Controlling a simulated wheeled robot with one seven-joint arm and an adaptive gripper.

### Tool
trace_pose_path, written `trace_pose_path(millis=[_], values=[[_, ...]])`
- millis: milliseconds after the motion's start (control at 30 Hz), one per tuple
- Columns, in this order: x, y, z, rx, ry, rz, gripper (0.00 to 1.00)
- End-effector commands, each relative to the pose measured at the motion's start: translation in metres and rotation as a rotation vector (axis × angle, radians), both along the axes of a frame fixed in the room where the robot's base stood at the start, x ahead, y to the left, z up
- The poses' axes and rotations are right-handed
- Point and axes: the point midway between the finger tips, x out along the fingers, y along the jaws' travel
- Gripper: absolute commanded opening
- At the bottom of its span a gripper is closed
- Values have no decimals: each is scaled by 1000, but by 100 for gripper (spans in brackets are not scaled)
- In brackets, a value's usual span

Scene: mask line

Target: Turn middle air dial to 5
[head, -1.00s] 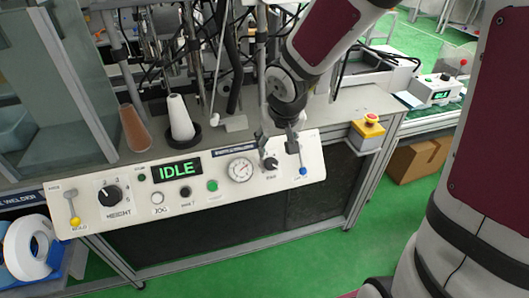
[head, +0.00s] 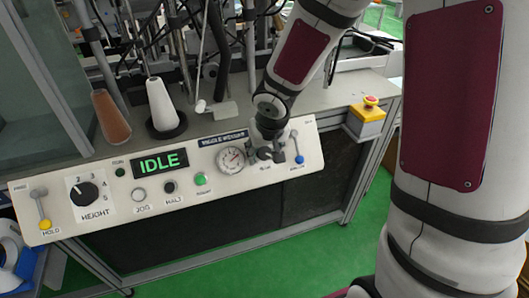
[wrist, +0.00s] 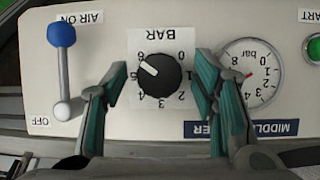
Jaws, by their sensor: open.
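The middle air dial (wrist: 158,75) is a round black knob on a white BAR scale, seen upside down in the wrist view. Its white mark points left and slightly up in that view, around the 5 to 6 end of the scale. My gripper (wrist: 159,72) is open. Its two teal-padded fingers stand on either side of the knob, with a visible gap on each side. In the head view my gripper (head: 268,155) is low over the right part of the panel and hides most of the dial.
A pressure gauge (wrist: 248,75) sits beside the dial, close to one finger. A blue-tipped AIR ON/OFF lever (wrist: 62,70) stands on the other side. The panel (head: 110,222) also carries a HEIGHT knob (head: 84,194), an IDLE display (head: 160,163) and a green button (head: 200,179).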

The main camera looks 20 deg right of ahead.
Motion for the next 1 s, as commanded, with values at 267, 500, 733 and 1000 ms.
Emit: trace_pose_path(millis=[267, 500, 733, 1000], values=[[0, 0, 0, 0, 0, 0, 35], [0, 0, 0, -1, 0, 0, 6], [1, 0, -1, -25, -2, 20, 6], [1, 1, -4, -136, -3, 112, 6]])
